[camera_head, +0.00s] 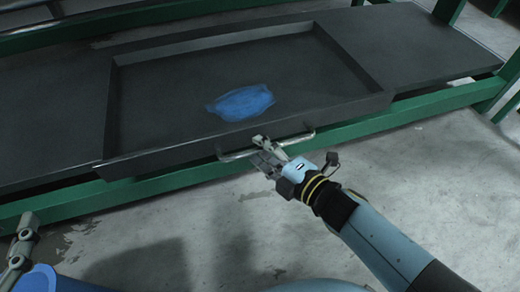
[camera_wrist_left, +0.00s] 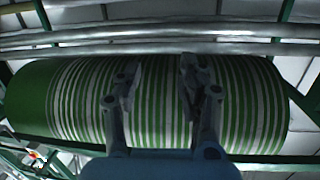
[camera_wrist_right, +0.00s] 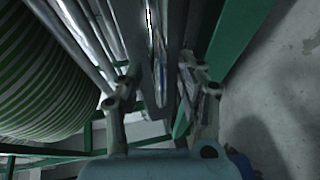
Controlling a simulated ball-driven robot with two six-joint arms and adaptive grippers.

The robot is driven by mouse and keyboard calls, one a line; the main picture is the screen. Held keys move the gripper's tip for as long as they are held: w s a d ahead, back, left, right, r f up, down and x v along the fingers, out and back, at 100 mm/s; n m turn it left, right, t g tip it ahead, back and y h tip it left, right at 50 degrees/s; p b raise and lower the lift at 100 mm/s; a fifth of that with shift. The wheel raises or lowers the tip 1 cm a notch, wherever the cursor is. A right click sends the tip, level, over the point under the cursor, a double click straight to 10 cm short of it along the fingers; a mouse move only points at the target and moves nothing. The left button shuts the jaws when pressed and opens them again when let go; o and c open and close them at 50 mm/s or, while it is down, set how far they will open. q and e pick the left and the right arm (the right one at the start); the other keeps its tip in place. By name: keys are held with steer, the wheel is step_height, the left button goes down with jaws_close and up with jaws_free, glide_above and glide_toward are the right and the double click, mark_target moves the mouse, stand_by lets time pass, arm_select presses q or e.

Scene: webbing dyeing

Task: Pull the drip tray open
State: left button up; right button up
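The drip tray (camera_head: 125,105) is a shallow dark grey tray with a blue patch of liquid (camera_head: 240,102) on its floor. Its pale bar handle (camera_head: 236,156) runs along the front wall. My right gripper (camera_head: 264,150) is at the middle of this handle. In the right wrist view its fingers (camera_wrist_right: 162,85) stand apart, with a thin bar-like edge between them; I cannot tell whether they touch it. My left gripper (camera_head: 22,242) shows partly at the lower left, away from the tray. In the left wrist view its fingers (camera_wrist_left: 158,80) are apart with nothing held.
A green frame rail (camera_head: 65,203) runs below the tray's front. A large green-and-white striped roll (camera_wrist_left: 80,100) fills the left wrist view. The concrete floor (camera_head: 440,165) in front is mostly clear.

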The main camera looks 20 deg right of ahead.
arm_select(q)
steer(key=shift+w+d+r+t, duration=0.1)
steer(key=shift+w+r+t, duration=0.25)
steer(key=shift+r, duration=0.3)
steer(key=shift+w+r+t, duration=0.25)
steer(key=shift+w+r, duration=0.1)
steer(key=shift+r, duration=0.3)
arm_select(e)
steer(key=shift+w+a+f, duration=0.1)
steer(key=shift+w+a, duration=0.15)
steer(key=shift+w, duration=0.25)
steer(key=shift+c, duration=0.5)
jaws_close()
